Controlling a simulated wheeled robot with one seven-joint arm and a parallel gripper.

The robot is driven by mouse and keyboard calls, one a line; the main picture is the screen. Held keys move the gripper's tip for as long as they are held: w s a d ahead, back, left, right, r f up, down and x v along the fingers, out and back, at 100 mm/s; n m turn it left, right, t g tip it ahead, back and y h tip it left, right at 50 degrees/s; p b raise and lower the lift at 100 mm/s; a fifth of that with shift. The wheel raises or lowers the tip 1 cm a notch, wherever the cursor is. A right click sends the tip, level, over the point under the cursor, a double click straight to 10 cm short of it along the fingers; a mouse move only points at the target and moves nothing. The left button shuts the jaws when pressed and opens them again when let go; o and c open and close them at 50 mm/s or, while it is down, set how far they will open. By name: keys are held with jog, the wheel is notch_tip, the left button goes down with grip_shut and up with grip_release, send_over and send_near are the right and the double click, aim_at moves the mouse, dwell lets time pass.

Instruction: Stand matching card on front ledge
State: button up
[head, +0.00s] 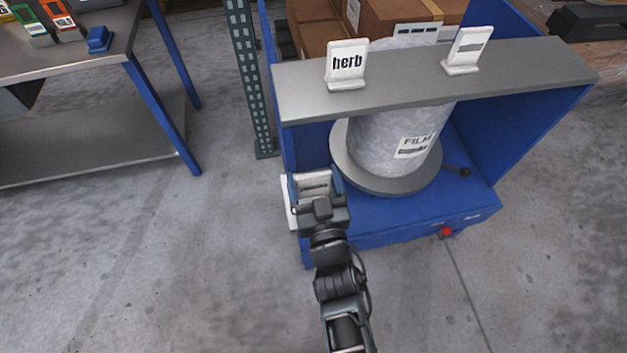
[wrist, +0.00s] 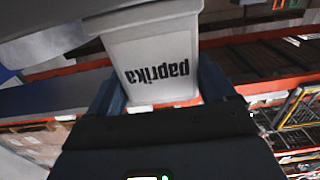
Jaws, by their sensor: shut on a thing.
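My gripper (head: 318,188) is shut on a white card at the blue machine's front left corner. In the wrist view the card (wrist: 160,65) reads "paprika", upside down in the picture, between the fingers (wrist: 165,100). A grey ledge (head: 530,70) spans the top of the blue machine, above and beyond my gripper. The held card is apart from these two.
A large roll labelled "FILM" (head: 390,140) stands on a round grey plate (head: 375,183) under the ledge. Cardboard boxes (head: 395,15) are behind. A grey table (head: 80,55) with blue legs stands at left, with several small coloured items. The ledge between the cards is clear.

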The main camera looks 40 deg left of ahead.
jog(key=shift+f, duration=0.2)
jog(key=o, duration=0.9)
jog(key=shift+r, duration=0.1)
